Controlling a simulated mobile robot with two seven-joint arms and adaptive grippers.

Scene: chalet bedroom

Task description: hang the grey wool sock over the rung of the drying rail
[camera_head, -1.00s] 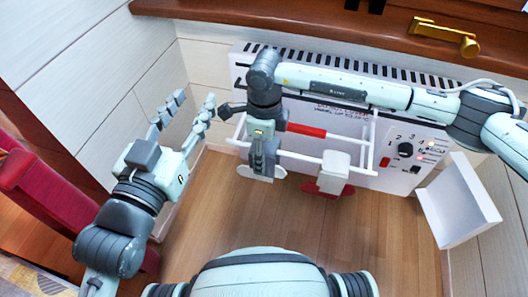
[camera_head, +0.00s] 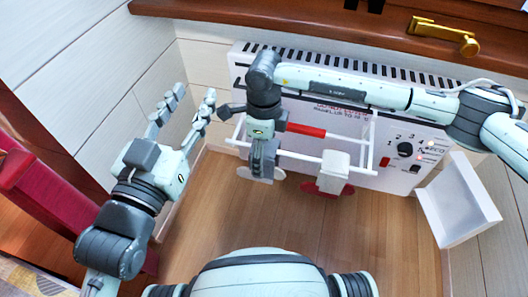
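The drying rail (camera_head: 302,157) is a white frame with rungs, fixed in front of the heater. My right gripper (camera_head: 263,158) points down at the left end of the front rung. Grey material with a pale rounded part (camera_head: 246,173), which looks like the grey wool sock, shows beneath and beside it. The gripper hides most of this, so I cannot tell whether the sock rests on the rung or whether the fingers are shut on it. My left gripper (camera_head: 187,112) is open and empty, left of the rail, with its fingers pointing up and away.
A white and red item (camera_head: 333,172) hangs on the front rung, right of my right gripper. A red piece (camera_head: 306,130) lies along the rear rung. The white heater (camera_head: 400,172) stands behind. A white angled panel (camera_head: 460,200) is at right, a red chair (camera_head: 55,195) at left.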

